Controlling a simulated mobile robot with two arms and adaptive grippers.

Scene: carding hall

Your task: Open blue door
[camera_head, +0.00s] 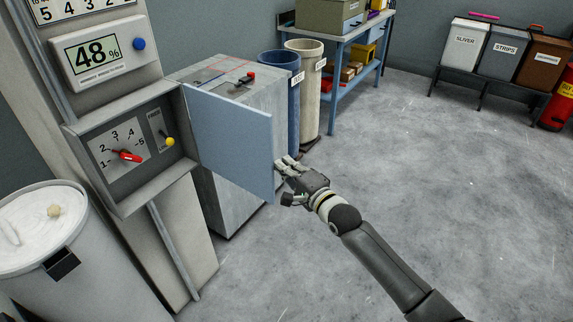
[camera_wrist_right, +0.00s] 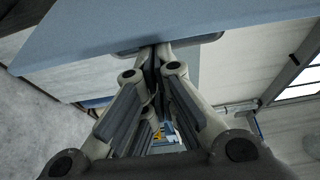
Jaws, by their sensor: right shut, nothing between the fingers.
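The blue door (camera_head: 232,140) stands swung out from the grey control box on the column, hinged on the box's right side. Its face also fills the top of the right wrist view (camera_wrist_right: 200,14). My right gripper (camera_head: 281,167) is at the door's free right edge. In the right wrist view its fingertips (camera_wrist_right: 155,50) are together, close against a grey strip at the door's lower edge; I cannot tell if they touch it. Nothing shows between them. The open box shows a dial with a red pointer (camera_head: 126,156) and a yellow-knobbed lever (camera_head: 170,141). My left gripper is out of view.
A grey cabinet (camera_head: 225,205) stands behind the door, with blue (camera_head: 280,85) and cream (camera_head: 306,85) bins beyond it. A white drum (camera_head: 100,275) stands at the lower left. A blue workbench (camera_head: 345,45) is at the back. The floor to the right is clear.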

